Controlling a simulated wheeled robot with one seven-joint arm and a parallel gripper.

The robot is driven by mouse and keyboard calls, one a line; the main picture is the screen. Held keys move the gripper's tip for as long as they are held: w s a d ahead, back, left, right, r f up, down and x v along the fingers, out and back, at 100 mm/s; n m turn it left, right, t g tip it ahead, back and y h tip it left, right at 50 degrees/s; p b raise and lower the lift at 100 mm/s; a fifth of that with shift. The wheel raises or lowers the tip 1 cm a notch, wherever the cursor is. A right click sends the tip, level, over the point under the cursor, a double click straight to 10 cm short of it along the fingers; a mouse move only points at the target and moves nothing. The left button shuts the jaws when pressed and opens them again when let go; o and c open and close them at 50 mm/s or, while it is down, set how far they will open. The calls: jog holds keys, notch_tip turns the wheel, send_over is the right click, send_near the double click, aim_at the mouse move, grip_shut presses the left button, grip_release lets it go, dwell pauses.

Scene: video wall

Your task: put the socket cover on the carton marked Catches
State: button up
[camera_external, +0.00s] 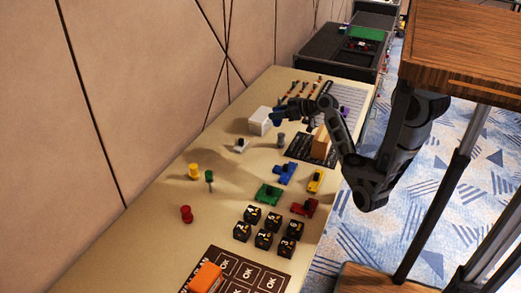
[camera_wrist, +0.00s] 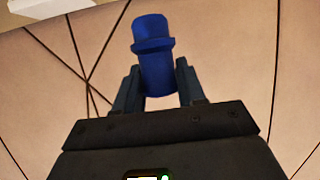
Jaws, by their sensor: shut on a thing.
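My gripper (camera_wrist: 160,92) is shut on a blue flanged cylinder (camera_wrist: 153,50), held between its fingers with its narrower end pointing away. In the external view my gripper (camera_external: 283,116) holds the blue piece (camera_external: 276,117) just right of a white box (camera_external: 260,121) on the table. I cannot tell from the pictures whether the blue piece is the socket cover. No marking Catches is readable on any box; the white box shows only its plain sides. In the wrist view a pale edge shows at the top left.
The beige table (camera_external: 150,225) holds yellow (camera_external: 194,171) and red (camera_external: 187,214) round pieces, coloured clamp-like pieces, several black numbered cubes (camera_external: 265,240) and an orange block (camera_external: 205,278). A grey cylinder (camera_external: 281,140) and a tan block (camera_external: 321,143) stand near my arm. A wall borders the left.

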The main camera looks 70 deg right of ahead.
jog(key=s+d+r+m+h, duration=0.2)
jog(key=s+d+m+h, duration=0.1)
jog(key=s+d, duration=0.8)
jog(key=s+d+r+m+h, duration=0.25)
jog(key=s+d, duration=0.45)
jog(key=s, duration=0.9)
send_over(324, 133)
jog(key=shift+g+h, duration=0.4)
jog(key=shift+h, duration=0.05)
jog(key=shift+f+p, duration=0.3)
jog(key=shift+f, duration=5.35)
jog(key=shift+f, duration=0.15)
jog(key=o, duration=1)
jog(key=shift+o, duration=0.2)
